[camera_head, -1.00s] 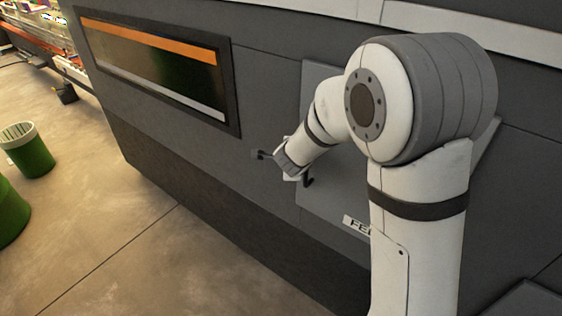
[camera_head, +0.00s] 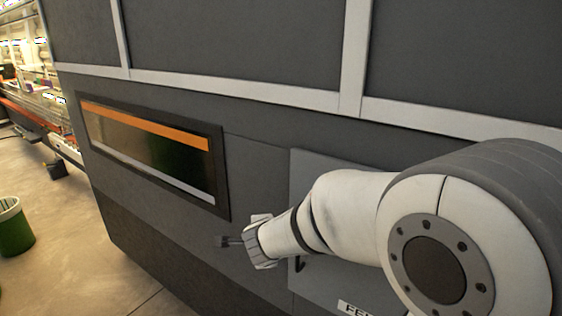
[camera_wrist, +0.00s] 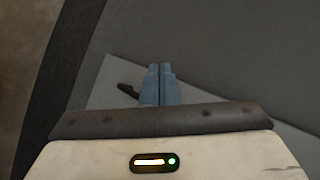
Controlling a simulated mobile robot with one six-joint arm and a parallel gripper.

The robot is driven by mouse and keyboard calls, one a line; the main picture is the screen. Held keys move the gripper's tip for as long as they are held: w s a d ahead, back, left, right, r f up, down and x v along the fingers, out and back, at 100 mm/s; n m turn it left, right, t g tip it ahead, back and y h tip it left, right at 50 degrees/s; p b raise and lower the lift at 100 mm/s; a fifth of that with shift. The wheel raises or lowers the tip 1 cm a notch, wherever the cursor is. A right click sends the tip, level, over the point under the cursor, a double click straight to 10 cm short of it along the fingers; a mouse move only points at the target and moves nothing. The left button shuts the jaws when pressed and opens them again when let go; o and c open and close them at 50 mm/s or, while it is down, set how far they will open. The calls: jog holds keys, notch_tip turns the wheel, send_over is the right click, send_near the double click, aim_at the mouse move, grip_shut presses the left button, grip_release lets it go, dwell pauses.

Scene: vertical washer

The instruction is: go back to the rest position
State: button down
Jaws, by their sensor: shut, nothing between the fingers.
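My gripper (camera_head: 224,241) is in front of the grey machine (camera_head: 262,170), at the lower middle of the head view. It points left, toward the area below the machine's dark window (camera_head: 155,150). In the wrist view its two blue-grey fingers (camera_wrist: 159,82) are pressed together with nothing between them. A lighter grey door panel (camera_head: 305,170) with a dark handle (camera_head: 300,264) lies behind my arm. The handle also shows in the wrist view (camera_wrist: 128,90), just left of the fingers; I cannot tell the gap. My arm hides much of the panel.
A green bin (camera_head: 15,232) stands on the concrete floor (camera_head: 75,265) at the left. Shelves with goods (camera_head: 30,70) stand at the back left. The floor between the bin and the machine is clear. The machine wall fills the right side.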

jog(key=s+d+f+n+g+b, duration=0.2)
jog(key=s+d+n+g+b, duration=0.1)
jog(key=s+d+n, duration=0.5)
jog(key=s+d+f+n+g+h+b, duration=0.1)
jog(key=s+d+f+n+g+b, duration=0.1)
jog(key=s+d+n, duration=0.6)
jog(key=s+d+g+b, duration=0.1)
jog(key=s+d+b, duration=0.1)
jog(key=s+d, duration=0.3)
jog(key=shift+s+d, duration=0.15)
jog(key=shift+s, duration=1.3)
jog(key=c, duration=2.1)
grip_release()
